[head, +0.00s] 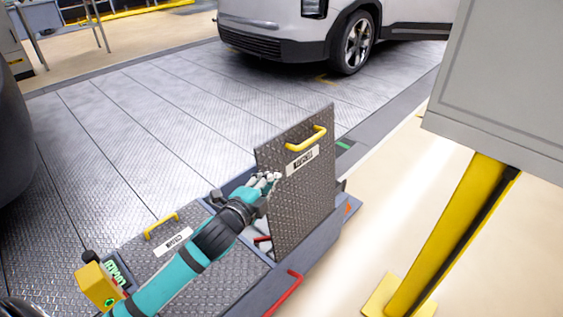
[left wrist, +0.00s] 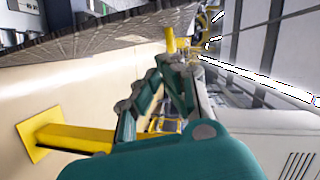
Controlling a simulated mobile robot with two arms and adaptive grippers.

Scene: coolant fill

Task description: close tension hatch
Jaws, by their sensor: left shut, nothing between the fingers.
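An open hatch lid (head: 300,215) of dark tread plate stands upright over a floor pit, with a yellow handle (head: 307,138) and a white label too small to read. It also shows along the top of the left wrist view (left wrist: 110,38). My left gripper (head: 272,178) is shut and empty at the lid's left edge, close to its face; I cannot tell whether it touches. Its fingers fill the middle of the left wrist view (left wrist: 172,72). The opening (head: 262,235) under the lid is partly hidden by my arm. My right gripper is out of view.
A closed hatch (head: 135,250) with a yellow handle lies beside the opening. A red bar (head: 285,292) is at the front edge. A yellow post (head: 455,240) carries a grey cabinet (head: 510,90) at right. A white car (head: 290,30) stands behind; the plated floor between is clear.

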